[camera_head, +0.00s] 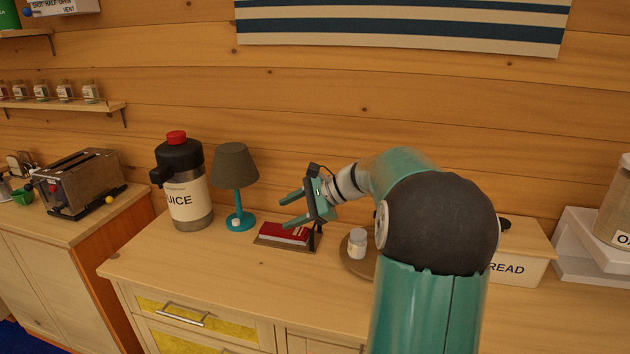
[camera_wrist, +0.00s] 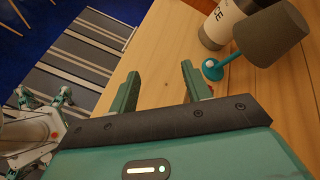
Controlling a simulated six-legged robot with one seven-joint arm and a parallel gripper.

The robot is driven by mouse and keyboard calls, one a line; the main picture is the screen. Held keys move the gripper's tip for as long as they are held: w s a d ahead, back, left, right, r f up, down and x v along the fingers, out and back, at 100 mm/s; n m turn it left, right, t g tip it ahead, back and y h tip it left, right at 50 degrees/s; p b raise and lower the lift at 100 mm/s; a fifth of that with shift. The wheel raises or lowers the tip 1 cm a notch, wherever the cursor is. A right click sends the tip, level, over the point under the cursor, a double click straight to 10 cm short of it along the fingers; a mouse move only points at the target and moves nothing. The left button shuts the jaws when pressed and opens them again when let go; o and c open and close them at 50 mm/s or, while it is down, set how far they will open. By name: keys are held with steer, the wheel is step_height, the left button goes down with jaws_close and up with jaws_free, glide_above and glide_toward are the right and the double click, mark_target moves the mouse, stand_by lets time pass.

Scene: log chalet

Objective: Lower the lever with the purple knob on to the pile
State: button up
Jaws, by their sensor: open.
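A red pile (camera_head: 285,232), like a small book or stack, lies on a dark flat base (camera_head: 268,243) on the wooden counter. A dark upright post (camera_head: 318,237) stands at the right end of this base. No purple knob shows in either view, and my gripper covers the space where a lever might be. My gripper (camera_head: 284,211) is open and empty above the pile, its fingers pointing left. In the wrist view my gripper (camera_wrist: 160,72) shows two parted teal fingers with nothing between them. The pile is not visible there.
A teal lamp (camera_head: 235,165) and a juice dispenser (camera_head: 185,190) stand left of the pile. A small white jar (camera_head: 357,242) on a round brown tray (camera_head: 352,265) stands to its right, with a bread box (camera_head: 520,268) further right. The counter front (camera_head: 200,268) is clear.

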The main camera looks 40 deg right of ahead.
steer(key=s+d+f+m+t, duration=0.15)
steer(key=d+m+t, duration=0.3)
steer(key=d, duration=0.75)
steer(key=s+d+m+t, duration=0.2)
steer(key=d+m+t, duration=0.25)
steer(key=d, duration=0.85)
steer(key=shift+g+h, duration=0.3)
steer(key=shift+g, duration=0.2)
steer(key=x, duration=1.3)
steer(key=shift+w+a+f, duration=0.15)
steer(key=shift+w+f, duration=0.05)
steer(key=shift+w, duration=0.1)
jaws_close()
